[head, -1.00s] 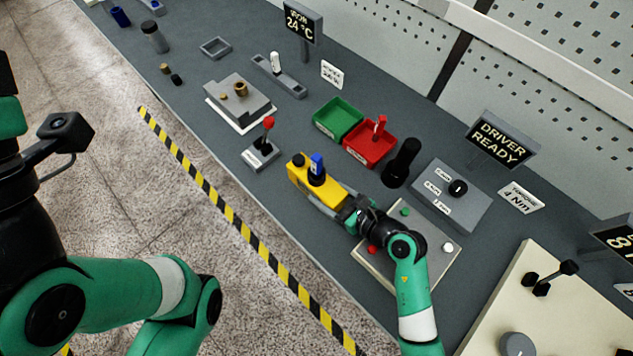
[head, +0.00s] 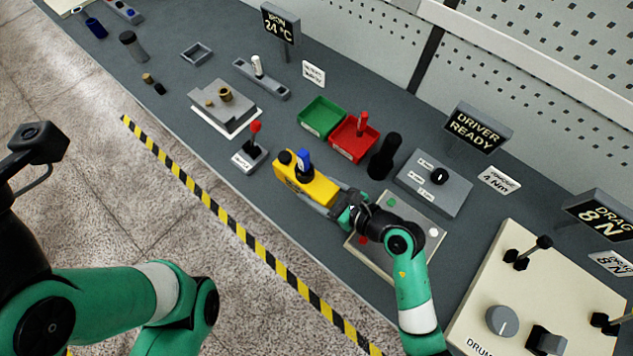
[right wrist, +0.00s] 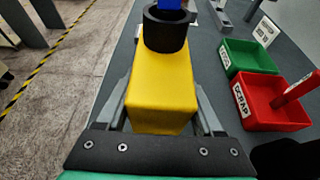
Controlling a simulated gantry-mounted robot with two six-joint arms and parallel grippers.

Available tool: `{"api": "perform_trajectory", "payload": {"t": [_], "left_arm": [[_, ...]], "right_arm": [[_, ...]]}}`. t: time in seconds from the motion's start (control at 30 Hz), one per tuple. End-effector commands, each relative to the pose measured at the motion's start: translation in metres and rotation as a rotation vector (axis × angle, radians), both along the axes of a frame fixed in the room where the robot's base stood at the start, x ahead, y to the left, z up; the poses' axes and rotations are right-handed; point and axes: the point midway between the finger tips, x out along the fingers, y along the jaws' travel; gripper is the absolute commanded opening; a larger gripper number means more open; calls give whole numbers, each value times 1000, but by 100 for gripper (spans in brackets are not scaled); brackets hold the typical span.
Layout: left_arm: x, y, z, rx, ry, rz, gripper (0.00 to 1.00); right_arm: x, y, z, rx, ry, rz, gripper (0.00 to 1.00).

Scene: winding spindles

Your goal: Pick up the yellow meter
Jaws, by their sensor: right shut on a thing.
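The yellow meter (head: 318,190) is a long block with a black knob and a black collar at its far end. A blue piece (head: 303,160) stands upright in the collar. My right gripper (head: 327,197) is shut on the meter, a finger along each long side. In the right wrist view the meter (right wrist: 160,85) fills the space between the fingers, and its collar (right wrist: 166,30) faces away from me. I cannot tell whether the meter touches the bench. My left arm shows at the left of the head view, but its fingers are out of view.
The red bin (head: 345,150) and green bin (head: 318,114) stand behind the meter, beside a black cylinder (head: 384,156). A red-knobbed lever (head: 254,135) stands to its left. A button panel (head: 420,208) lies under my right wrist.

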Motion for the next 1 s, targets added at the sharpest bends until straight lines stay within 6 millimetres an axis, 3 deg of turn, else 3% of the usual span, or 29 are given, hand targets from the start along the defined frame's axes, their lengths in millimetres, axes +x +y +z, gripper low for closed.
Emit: {"api": "perform_trajectory", "payload": {"t": [0.03,0.2,0.5,0.7,1.0], "left_arm": [[0,0,14,0,0,0,53],[0,0,37,0,-1,0,53],[0,0,60,0,0,0,53],[0,0,62,0,0,0,53],[0,0,62,0,0,0,53]], "right_arm": [[-8,1,17,0,-2,2,0],[-38,3,50,1,-2,1,0],[-107,6,74,1,0,2,0],[-121,7,79,1,-2,1,0],[-121,7,78,1,-2,0,0]]}}
